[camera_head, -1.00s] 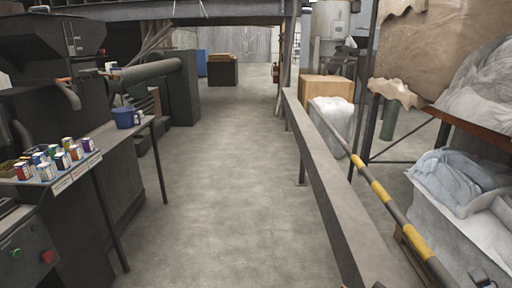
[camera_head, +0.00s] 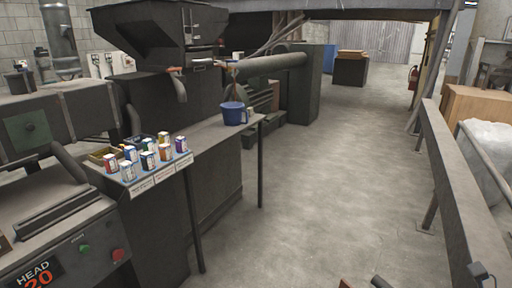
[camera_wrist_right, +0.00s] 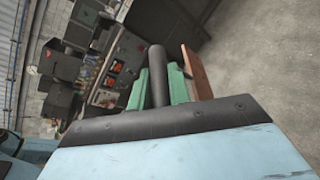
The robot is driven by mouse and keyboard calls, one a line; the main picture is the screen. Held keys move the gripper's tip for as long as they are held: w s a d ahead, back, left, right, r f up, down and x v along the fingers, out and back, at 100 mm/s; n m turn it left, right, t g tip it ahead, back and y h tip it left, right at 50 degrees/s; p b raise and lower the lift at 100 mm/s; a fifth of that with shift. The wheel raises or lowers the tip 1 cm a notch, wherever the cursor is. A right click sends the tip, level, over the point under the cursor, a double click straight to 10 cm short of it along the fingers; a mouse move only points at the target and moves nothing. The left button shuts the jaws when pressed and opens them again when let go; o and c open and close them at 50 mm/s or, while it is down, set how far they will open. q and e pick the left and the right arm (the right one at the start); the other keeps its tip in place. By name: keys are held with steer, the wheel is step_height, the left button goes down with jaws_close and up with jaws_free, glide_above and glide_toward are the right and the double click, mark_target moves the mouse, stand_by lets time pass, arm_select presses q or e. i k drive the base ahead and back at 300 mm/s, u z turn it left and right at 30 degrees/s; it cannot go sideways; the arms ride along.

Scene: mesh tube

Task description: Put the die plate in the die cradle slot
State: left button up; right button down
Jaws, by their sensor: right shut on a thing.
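My right gripper (camera_wrist_right: 158,92) shows in the right wrist view, its green pads closed on either side of a dark round bar (camera_wrist_right: 157,70). A reddish-brown flat piece (camera_wrist_right: 197,73) stands beside the right pad. I cannot tell whether the bar or this piece belongs to the die plate. In the head view only small dark and reddish-brown tips show at the bottom edge. I cannot make out the die cradle slot. A machine with a "HEAD 20" panel (camera_head: 45,272) stands at the lower left. My left gripper is not in view.
A shelf of small coloured boxes (camera_head: 150,180) juts out by the machine. A blue bucket (camera_head: 233,113) stands on a bench behind it. The aisle floor (camera_head: 330,190) is clear. A grey rail (camera_head: 460,190) runs along the right, with a cardboard box (camera_head: 480,110) beyond it.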

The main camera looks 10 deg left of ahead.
mark_target(61, 213)
steer(key=u, duration=0.65)
steer(key=i, duration=0.55)
steer(key=u, duration=1.25)
steer(key=i, duration=0.7)
steer(key=u, duration=0.35)
